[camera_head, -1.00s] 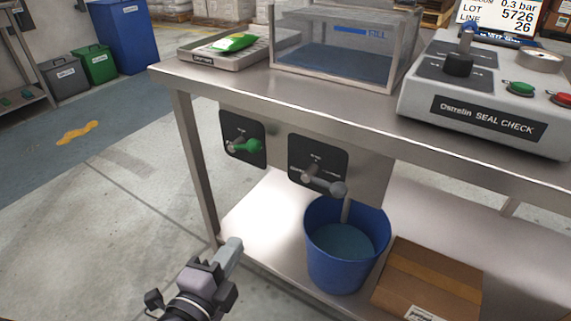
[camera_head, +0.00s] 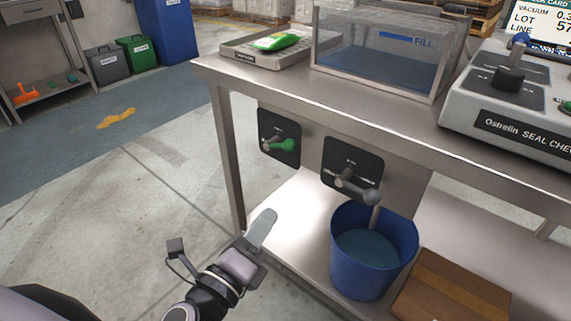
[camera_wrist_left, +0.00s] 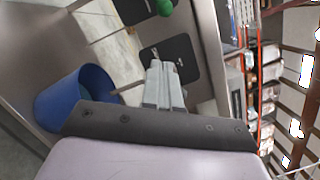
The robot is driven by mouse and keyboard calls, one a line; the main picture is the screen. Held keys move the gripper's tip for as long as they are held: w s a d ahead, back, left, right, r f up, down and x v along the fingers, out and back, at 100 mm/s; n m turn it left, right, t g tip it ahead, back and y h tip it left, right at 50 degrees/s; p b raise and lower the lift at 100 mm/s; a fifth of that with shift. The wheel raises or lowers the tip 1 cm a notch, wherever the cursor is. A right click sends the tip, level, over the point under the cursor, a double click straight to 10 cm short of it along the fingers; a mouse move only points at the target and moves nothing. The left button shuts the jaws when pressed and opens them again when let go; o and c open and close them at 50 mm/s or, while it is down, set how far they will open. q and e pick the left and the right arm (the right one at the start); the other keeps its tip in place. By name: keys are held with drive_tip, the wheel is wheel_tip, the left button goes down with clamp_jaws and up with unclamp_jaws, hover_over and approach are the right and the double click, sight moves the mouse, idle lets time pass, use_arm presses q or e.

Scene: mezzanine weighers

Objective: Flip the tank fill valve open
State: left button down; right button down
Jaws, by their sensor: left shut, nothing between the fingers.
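Two black valve plates hang under the steel bench. The left one carries a valve with a green-knobbed lever (camera_head: 283,146). The right one carries a valve with a grey-knobbed lever (camera_head: 360,189), above a blue bucket (camera_head: 343,265). Their labels are too small to read, so I cannot tell which is the fill valve. Both levers point rightward in the head view. My left gripper (camera_head: 262,227) is shut and empty, below the green-knobbed valve and apart from it. In the left wrist view, its closed fingers (camera_wrist_left: 163,84) overlap the grey-knobbed valve's plate (camera_wrist_left: 183,52); the green knob (camera_wrist_left: 165,8) shows at the top edge.
A clear tank (camera_head: 385,75) marked FILL stands on the bench (camera_head: 330,99), beside a tray (camera_head: 243,55) with a green packet and a seal check console (camera_head: 470,110). A cardboard box (camera_head: 450,290) sits on the lower shelf.

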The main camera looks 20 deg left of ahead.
use_arm(q)
drive_tip(key=p, duration=0.1)
approach(293, 150)
drive_tip(key=w+d+f, duration=0.2)
drive_tip(key=w+d, duration=0.1)
drive_tip(key=shift+w+a+r+p, duration=0.15)
drive_tip(key=shift+w+a+r, duration=0.15)
drive_tip(key=shift+w, duration=0.25)
drive_tip(key=shift+w+a+r+p, duration=0.2)
drive_tip(key=shift+w+r, duration=0.1)
drive_tip(key=shift+w, duration=0.25)
drive_tip(key=shift+w+a+r+p, duration=0.15)
drive_tip(key=shift+w+a+r, duration=0.15)
drive_tip(key=shift+w, duration=0.25)
use_arm(e)
drive_tip(key=shift+s+d+f, duration=0.15)
drive_tip(key=shift+d+f, duration=0.05)
drive_tip(key=shift+d, duration=0.2)
drive_tip(key=shift+s+d+f, duration=0.15)
drive_tip(key=shift+d, duration=0.2)
drive_tip(key=shift+r, duration=0.1)
use_arm(q)
drive_tip(key=shift+r+n+p, duration=0.4)
drive_tip(key=shift+n+p, duration=0.1)
drive_tip(key=shift+p, duration=0.2)
use_arm(e)
drive_tip(key=shift+s+d+m+g+h, duration=0.25)
drive_tip(key=shift+m+g+h, duration=0.05)
drive_tip(key=shift+g+h, duration=0.1)
drive_tip(key=shift+d, duration=0.1)
